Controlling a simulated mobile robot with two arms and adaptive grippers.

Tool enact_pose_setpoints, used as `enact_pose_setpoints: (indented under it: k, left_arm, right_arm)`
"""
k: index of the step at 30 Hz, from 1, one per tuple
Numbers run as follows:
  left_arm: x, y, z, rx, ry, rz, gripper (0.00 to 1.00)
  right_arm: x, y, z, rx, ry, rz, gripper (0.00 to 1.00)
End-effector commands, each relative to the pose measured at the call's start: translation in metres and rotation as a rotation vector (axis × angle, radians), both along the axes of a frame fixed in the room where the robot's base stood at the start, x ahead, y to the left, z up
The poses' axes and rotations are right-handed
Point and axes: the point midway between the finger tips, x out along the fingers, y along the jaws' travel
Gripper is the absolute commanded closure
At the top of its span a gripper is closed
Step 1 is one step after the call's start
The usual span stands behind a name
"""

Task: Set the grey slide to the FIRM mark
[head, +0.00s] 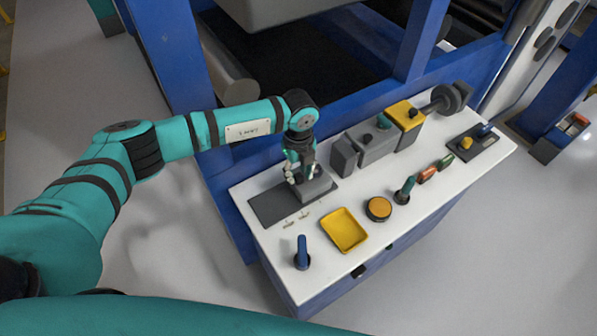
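The grey slide (318,188) is a small grey block at the right end of a dark flat plate (270,208) on the white bench top. Two small pale marks (289,223) lie along the front of the plate, too small to read, so I cannot tell which is FIRM. My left gripper (294,177) points down at the slide's left side, close to it or touching. Its fingers are small and dark here, and I cannot tell whether they are open or shut. My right gripper is out of view.
On the white bench top (325,268) stand a yellow tray (344,231), a blue lever (302,252), an orange round button (378,208) and a green-topped lever (404,190). Grey boxes (371,146) and a yellow box (405,116) stand behind, right of the slide. A blue frame post (420,40) rises behind.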

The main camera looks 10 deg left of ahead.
Motion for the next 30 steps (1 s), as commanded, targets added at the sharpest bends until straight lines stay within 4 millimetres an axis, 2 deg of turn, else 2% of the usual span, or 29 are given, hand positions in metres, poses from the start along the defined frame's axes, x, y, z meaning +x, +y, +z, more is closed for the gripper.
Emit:
enact_pose_setpoints:
  k: [6,14,22,30]
  left_arm:
    - [0.0,0.0,-0.016,0.001,-0.001,-0.001,0.67]
    - [0.0,0.0,-0.018,0.0,-0.001,-0.001,0.67]
    - [0.0,0.0,-0.018,0.0,-0.001,-0.001,1.0]
    - [0.0,0.0,-0.017,0.0,-0.001,0.0,1.0]
  right_arm:
    - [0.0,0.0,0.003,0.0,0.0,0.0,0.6]
    - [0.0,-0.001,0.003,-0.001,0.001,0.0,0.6]
    - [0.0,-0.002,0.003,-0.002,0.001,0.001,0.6]
    - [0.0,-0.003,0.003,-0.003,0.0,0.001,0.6]
